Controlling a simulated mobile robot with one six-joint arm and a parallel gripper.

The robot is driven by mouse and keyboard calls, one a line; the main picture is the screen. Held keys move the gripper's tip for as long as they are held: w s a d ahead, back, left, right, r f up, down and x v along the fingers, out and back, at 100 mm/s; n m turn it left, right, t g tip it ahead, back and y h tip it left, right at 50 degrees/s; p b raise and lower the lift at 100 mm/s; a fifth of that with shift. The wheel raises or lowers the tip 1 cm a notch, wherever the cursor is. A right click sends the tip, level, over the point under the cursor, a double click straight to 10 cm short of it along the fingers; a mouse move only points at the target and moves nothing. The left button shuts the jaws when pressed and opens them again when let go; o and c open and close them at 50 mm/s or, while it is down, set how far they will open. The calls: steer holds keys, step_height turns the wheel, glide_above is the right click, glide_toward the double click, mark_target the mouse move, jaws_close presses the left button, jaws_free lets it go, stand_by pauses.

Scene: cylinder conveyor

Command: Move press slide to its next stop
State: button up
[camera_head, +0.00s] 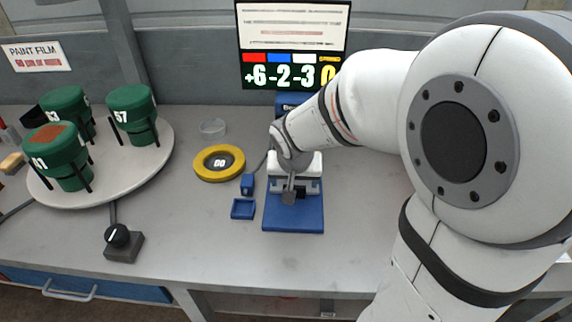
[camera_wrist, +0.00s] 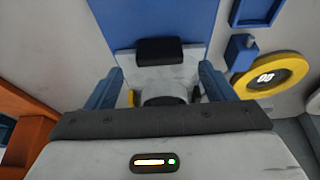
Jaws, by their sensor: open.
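The press (camera_head: 293,222) stands mid-bench, with a flat blue base and a blue upper part behind my arm. My gripper (camera_head: 294,188) is over the base, its jaws apart. In the wrist view, the blue fingers of my gripper (camera_wrist: 161,76) stand wide on either side of a pale grey plate with a dark block (camera_wrist: 159,50), which seems to be the press slide. A dark round part shows lower between the fingers. No finger visibly touches the block. My wrist and arm hide much of the press, and I cannot tell the slide's stop.
A yellow ring (camera_head: 219,163) marked 00, a small blue block (camera_head: 247,184) and a blue tray (camera_head: 243,209) lie left of the press. A turntable (camera_head: 150,166) carries green cylinders. A black-knobbed control (camera_head: 120,240) stands in front. A display (camera_head: 292,72) reads +6 -2 -3 0.

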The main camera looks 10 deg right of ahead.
mark_target(294, 187)
steer(key=shift+x, duration=1.85)
steer(key=shift+d, duration=0.1)
